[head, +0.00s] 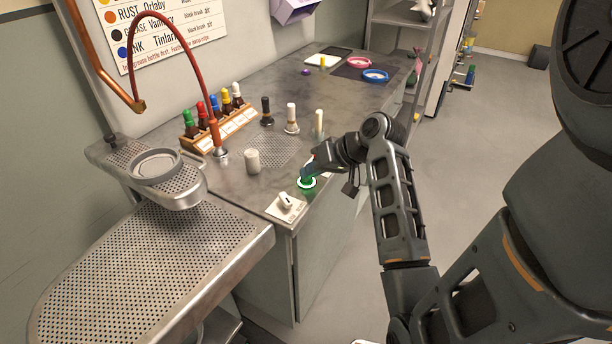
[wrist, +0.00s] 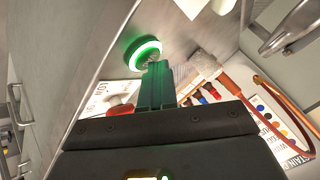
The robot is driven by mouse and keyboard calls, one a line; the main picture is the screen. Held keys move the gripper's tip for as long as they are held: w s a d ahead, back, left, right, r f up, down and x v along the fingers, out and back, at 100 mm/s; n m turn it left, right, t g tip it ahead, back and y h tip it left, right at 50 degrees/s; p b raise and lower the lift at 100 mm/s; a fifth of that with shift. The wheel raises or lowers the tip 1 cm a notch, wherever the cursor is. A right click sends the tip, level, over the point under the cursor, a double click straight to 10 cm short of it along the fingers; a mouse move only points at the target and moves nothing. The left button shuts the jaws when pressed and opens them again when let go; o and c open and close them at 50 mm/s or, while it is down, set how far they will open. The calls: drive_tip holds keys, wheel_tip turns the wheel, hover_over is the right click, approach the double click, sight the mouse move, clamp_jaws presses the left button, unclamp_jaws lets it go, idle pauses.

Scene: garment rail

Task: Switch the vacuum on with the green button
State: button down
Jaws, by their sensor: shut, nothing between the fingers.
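The green button (head: 307,183) sits near the front edge of the steel counter, with a bright white ring glowing around it. In the wrist view the button (wrist: 143,54) is lit green, and green light falls on my fingers. My gripper (head: 308,170) is shut and empty, with its fingertips right at the button. In the wrist view my gripper's closed fingertips (wrist: 157,66) overlap the lower edge of the button's ring. I cannot tell for certain whether they press on it. The vacuum itself is not clearly identifiable.
A white switch plate (head: 286,207) lies left of the button. A perforated pressing board (head: 150,260) is at the left. A bottle rack (head: 222,124), a pale cylinder (head: 253,161) and several brushes stand behind. Blue (head: 375,76) and pink dishes are at the far end.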

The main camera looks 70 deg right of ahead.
sight(310, 181)
drive_tip(key=shift+r, duration=0.1)
wheel_tip(310, 181, up, 3)
drive_tip(key=p, duration=0.3)
drive_tip(key=shift+r, duration=0.15)
drive_tip(key=shift+r+p, duration=0.75)
drive_tip(key=shift+r, duration=0.7)
drive_tip(key=shift+s+d, duration=0.1)
